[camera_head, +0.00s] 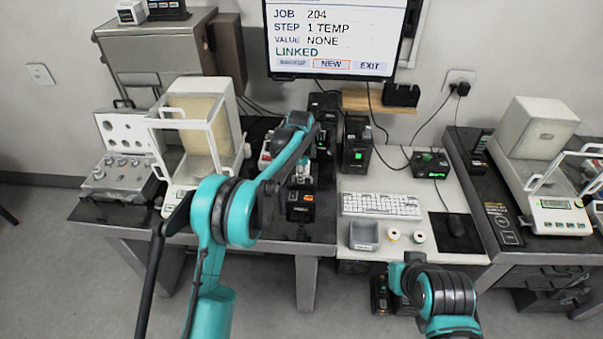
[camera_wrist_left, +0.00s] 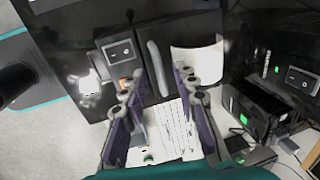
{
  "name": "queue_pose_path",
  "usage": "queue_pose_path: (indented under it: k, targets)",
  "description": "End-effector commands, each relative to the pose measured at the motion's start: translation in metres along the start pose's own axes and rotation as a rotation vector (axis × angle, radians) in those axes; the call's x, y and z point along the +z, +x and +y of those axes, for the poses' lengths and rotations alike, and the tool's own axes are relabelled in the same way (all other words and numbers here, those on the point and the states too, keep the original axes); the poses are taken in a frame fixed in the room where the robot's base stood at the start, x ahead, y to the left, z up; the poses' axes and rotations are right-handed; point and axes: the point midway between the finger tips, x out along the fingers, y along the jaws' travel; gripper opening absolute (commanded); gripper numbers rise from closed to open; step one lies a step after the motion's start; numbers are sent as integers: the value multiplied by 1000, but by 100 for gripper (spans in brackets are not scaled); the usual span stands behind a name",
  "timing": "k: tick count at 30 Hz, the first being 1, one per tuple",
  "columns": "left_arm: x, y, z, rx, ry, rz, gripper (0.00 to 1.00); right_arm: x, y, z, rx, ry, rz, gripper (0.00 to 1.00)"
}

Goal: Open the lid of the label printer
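A black boxy device with a small green light (camera_head: 357,145), which looks like the label printer, stands on the bench below the monitor. A black box with a green light also shows at the right in the left wrist view (camera_wrist_left: 258,108). I cannot make out the state of its lid. My left gripper (camera_head: 304,178) points down to the left of this device, above dark equipment. In the left wrist view its two fingers (camera_wrist_left: 155,88) are spread apart, with nothing held between them.
A black unit with an orange part (camera_head: 300,212) stands near the left gripper. Behind stands another black device (camera_head: 324,108). A keyboard (camera_head: 381,206), grey bin (camera_head: 364,236) and two small rolls (camera_head: 405,237) lie in front. A small green-screen box (camera_head: 429,163) stands right. Cables hang behind.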

Motion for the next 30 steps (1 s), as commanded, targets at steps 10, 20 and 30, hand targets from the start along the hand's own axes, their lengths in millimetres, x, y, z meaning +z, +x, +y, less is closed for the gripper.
queue_pose_path:
  k: [10, 20, 30]
  targets:
    - [0, 0, 0, 0, 0, 0, 0, 0, 0, 0, 0, 0, 0, 0]
    - [0, -9, -10, -1, 0, 0, 0, -6, -8, 0, 0, 0, 0, 0]
    - [0, -26, -42, -3, -1, 0, 0, -20, -28, 0, 0, 0, 0, 0]
